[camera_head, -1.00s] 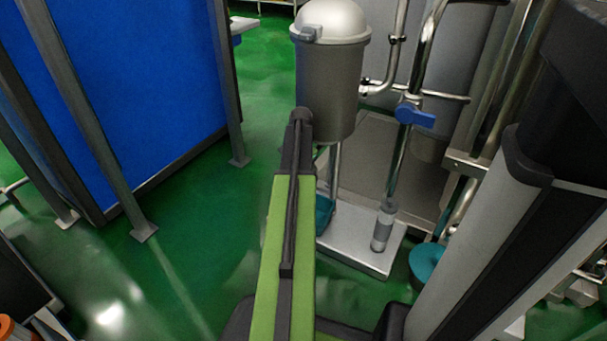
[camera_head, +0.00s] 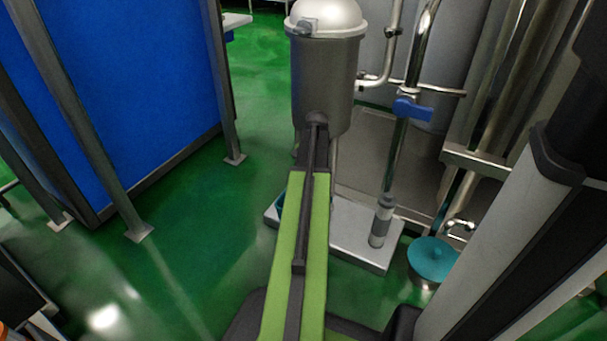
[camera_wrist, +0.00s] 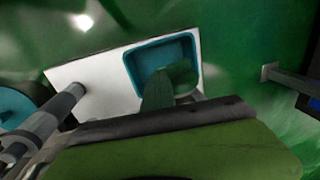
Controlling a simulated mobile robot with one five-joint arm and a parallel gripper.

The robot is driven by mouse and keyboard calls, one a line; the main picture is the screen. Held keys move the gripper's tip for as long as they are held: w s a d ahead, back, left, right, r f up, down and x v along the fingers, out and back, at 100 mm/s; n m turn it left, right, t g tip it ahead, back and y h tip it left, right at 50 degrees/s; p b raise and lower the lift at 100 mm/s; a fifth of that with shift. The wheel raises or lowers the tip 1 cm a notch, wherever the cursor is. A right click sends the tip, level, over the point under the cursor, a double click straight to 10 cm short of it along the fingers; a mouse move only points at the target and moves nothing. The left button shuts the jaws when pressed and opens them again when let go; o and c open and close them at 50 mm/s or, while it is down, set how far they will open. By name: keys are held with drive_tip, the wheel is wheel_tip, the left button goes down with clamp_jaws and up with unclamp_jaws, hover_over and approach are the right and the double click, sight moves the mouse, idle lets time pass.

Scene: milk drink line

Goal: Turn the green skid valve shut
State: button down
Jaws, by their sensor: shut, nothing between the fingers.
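In the wrist view my gripper (camera_wrist: 156,90) appears as a narrow dark-green wedge beyond a grey bar; it looks shut and holds nothing. Beside it a second green shape (camera_wrist: 181,76) overlaps the teal tray; I cannot tell whether it is the green valve's handle or part of my gripper. In the head view my lime arm reaches to the grey tank (camera_head: 328,85) with its white domed lid. The arm covers the area under the tank, so neither the gripper nor a green valve can be made out there.
A blue-handled valve (camera_head: 413,109) sits on the upright pipe right of the tank. The pipe meets the pale skid base (camera_head: 360,250). A teal tray (camera_wrist: 135,60) lies on the base. A teal round-topped stool-like object (camera_head: 433,260) stands right. Open green floor lies left, before a blue panel (camera_head: 120,80).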

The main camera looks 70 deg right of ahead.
drive_tip(key=shift+s+a+f+b, duration=0.15)
drive_tip(key=shift+s+f+b, duration=0.6)
drive_tip(key=shift+s+f, duration=0.1)
drive_tip(key=shift+s, duration=0.1)
drive_tip(key=shift+a, duration=0.1)
drive_tip(key=s+r+p, duration=0.8)
drive_tip(key=s, duration=0.1)
drive_tip(key=shift+s+a, duration=0.15)
drive_tip(key=shift+a, duration=0.25)
